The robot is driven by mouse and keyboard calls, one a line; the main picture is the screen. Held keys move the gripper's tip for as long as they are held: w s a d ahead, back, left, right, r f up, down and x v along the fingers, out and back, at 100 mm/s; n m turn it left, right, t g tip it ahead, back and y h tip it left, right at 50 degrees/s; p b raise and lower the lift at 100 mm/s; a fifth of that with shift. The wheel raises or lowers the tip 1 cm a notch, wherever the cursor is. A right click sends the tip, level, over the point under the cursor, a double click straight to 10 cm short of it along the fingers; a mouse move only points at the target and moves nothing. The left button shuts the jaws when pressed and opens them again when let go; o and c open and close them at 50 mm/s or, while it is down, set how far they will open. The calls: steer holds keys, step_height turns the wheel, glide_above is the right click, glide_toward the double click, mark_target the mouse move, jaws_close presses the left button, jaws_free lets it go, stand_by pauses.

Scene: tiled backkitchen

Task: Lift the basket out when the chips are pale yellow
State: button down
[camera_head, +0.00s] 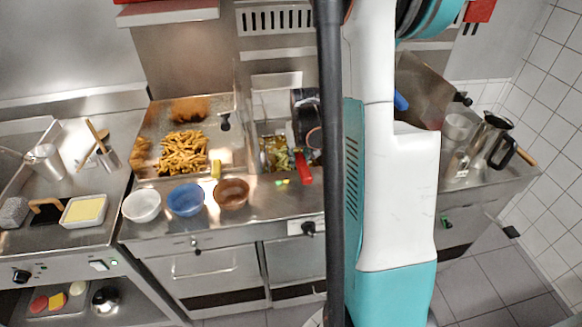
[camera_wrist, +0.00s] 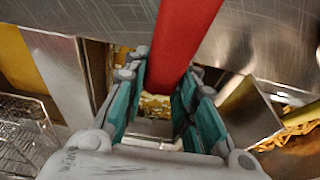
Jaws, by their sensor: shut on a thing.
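The red basket handle (camera_head: 303,168) slants over the front edge of the fryer well (camera_head: 262,128) in the head view. Yellowish chips (camera_head: 275,152) lie low in the well; their exact shade is hard to judge there. In the wrist view my gripper (camera_wrist: 160,88) is shut on the red handle (camera_wrist: 185,30), which runs between its teal-padded fingers. Golden-yellow chips (camera_wrist: 155,107) show in the gap beyond the fingers. The basket's mesh is mostly hidden by my gripper. In the head view my arm covers the area right of the well.
A steel tray with golden fries (camera_head: 185,152) lies left of the fryer. White (camera_head: 142,206), blue (camera_head: 186,200) and brown (camera_head: 232,193) bowls stand along the counter's front. A dark-handled jug (camera_head: 490,138) stands far right. The counter's left side holds a tub (camera_head: 84,211) and a pot.

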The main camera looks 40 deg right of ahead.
steer(key=shift+r, duration=0.1)
step_height(320, 180, up, 9)
steer(key=p, duration=0.6)
steer(key=shift+p, duration=1.5)
steer(key=shift+r, duration=0.1)
step_height(320, 180, up, 13)
steer(key=p, duration=1)
steer(key=shift+f, duration=0.2)
